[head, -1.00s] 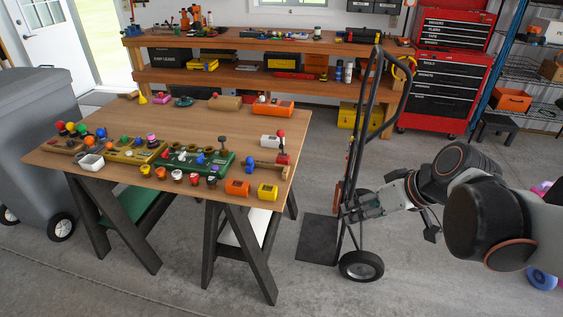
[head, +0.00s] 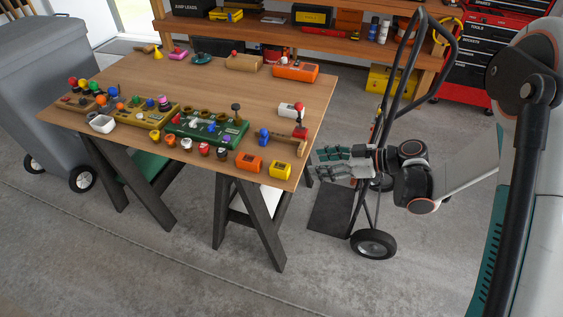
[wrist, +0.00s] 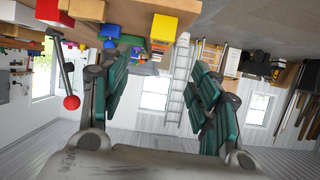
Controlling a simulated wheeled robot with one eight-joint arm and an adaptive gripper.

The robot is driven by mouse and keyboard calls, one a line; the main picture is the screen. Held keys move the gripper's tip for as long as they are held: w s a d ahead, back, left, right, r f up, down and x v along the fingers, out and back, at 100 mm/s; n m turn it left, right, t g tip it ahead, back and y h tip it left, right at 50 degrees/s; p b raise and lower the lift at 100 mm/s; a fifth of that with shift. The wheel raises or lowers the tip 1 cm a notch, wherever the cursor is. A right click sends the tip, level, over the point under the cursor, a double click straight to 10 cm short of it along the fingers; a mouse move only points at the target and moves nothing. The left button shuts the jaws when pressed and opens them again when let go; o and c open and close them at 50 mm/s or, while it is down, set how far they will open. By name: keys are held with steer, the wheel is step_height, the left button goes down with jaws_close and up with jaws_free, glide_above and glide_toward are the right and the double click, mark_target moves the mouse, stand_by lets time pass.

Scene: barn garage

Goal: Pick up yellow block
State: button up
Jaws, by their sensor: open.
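The yellow block (head: 280,170) sits at the front right corner of the wooden table (head: 200,84), just right of an orange block (head: 248,163). In the wrist view, which looks upside down, the yellow block (wrist: 163,28) shows near the top, beyond the fingers. My gripper (head: 318,163) is just off the table's right edge, to the right of the yellow block and apart from it. Its fingers point left toward the table. In the wrist view my gripper (wrist: 155,85) is open, with nothing between its green-padded fingers.
A black hand truck (head: 388,110) stands close by my arm. Open floor lies in front of the table.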

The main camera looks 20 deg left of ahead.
mark_target(284, 167)
steer(key=shift+n, duration=0.3)
steer(key=b+x, duration=0.2)
steer(key=x, duration=0.7)
steer(key=shift+w+a+f, duration=0.1)
steer(key=shift+a+f, duration=0.15)
steer(key=shift+f, duration=0.15)
steer(key=b+x, duration=0.2)
steer(key=x, duration=0.1)
steer(key=b+x, duration=0.1)
steer(key=x, duration=0.1)
steer(key=shift+f, duration=0.1)
steer(key=c, duration=1.1)
